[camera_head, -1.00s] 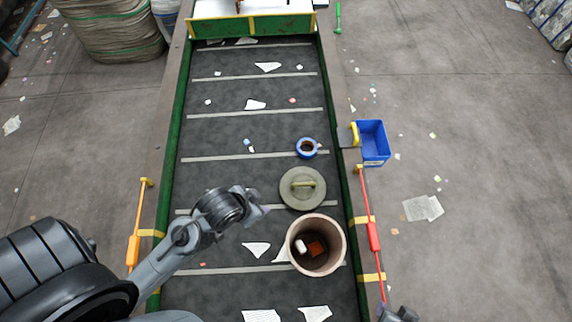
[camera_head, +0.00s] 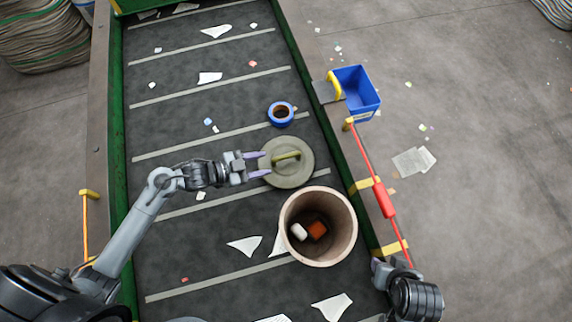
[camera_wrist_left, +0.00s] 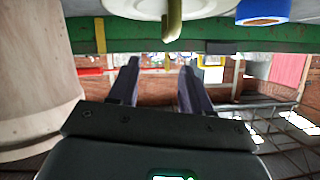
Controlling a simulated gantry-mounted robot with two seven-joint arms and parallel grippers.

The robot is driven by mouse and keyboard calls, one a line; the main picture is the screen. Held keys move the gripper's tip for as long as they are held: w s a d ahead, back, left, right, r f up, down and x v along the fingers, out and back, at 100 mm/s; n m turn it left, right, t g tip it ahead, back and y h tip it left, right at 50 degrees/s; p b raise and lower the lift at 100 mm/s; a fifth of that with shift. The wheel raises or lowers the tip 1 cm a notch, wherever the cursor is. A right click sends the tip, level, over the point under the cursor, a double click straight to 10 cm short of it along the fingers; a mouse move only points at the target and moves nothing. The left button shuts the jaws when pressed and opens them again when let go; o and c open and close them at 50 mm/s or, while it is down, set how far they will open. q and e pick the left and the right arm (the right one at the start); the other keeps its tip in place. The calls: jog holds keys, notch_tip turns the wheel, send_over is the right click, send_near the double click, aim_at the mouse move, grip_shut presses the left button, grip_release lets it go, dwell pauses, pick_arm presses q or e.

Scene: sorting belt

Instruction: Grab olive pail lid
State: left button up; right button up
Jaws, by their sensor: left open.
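The olive pail lid (camera_head: 296,173) is a round grey-green disc lying on the dark belt, with a raised olive bar handle (camera_head: 286,156) across its middle. My left gripper (camera_head: 262,163) is open, its two fingertips at the lid's left side, pointing toward the handle, with nothing between them. In the left wrist view, the lid (camera_wrist_left: 145,8) is at the top edge, partly cut off, with its handle (camera_wrist_left: 173,22) hanging toward the space above the open fingers (camera_wrist_left: 158,75). My right gripper (camera_head: 386,270) is at the lower right; its fingers are not clear.
A tan pail (camera_head: 348,235) stands open just below the lid, holding a white and an orange-brown item. A blue tape roll (camera_head: 272,114) lies above the lid. A blue bin (camera_head: 366,98) and a red-handled rod (camera_head: 384,198) are along the right edge. Paper scraps lie on the belt.

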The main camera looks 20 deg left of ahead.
aim_at(281, 157)
pick_arm(q)
jog(key=shift+w+a+f+b, duration=0.25)
jog(key=shift+f, duration=0.2)
jog(key=shift+w+a+f+b, duration=0.2)
jog(key=shift+f, duration=0.2)
jog(key=shift+x, duration=5.3)
jog(key=shift+w+r, duration=0.1)
jog(key=shift+r, duration=0.05)
jog(key=shift+c, duration=0.3)
grip_shut()
